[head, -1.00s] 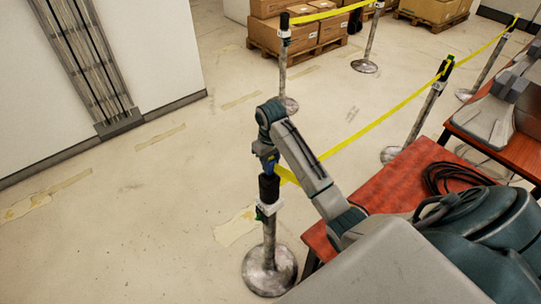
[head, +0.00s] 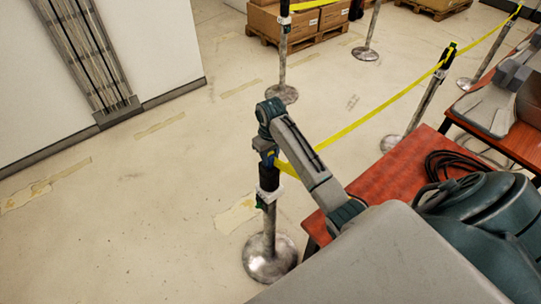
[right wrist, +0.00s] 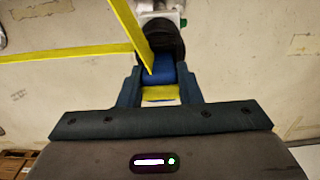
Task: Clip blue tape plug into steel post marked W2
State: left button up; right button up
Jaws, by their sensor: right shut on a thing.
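My right gripper (head: 267,157) is shut on the blue tape plug, directly over the black head (head: 269,178) of the nearest steel post (head: 269,232). The blue plug (right wrist: 158,70) shows between the fingers in the right wrist view, against the black post head. I cannot tell whether it is seated there. Yellow tape (head: 345,130) runs from the plug to a post farther back on the right. A white collar with a green part (head: 266,195) sits below the head. No W2 marking is readable. My left gripper is not in view.
A red-brown table (head: 400,175) with a coiled black cable (head: 450,165) stands to the right of the post. More posts (head: 425,105) stand behind. Boxes on a pallet (head: 310,25) are at the back. The floor left of the post is clear.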

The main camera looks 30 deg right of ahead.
jog(key=shift+p, duration=0.35)
jog(key=shift+f, duration=0.55)
dwell(0.8)
jog(key=o, duration=0.7)
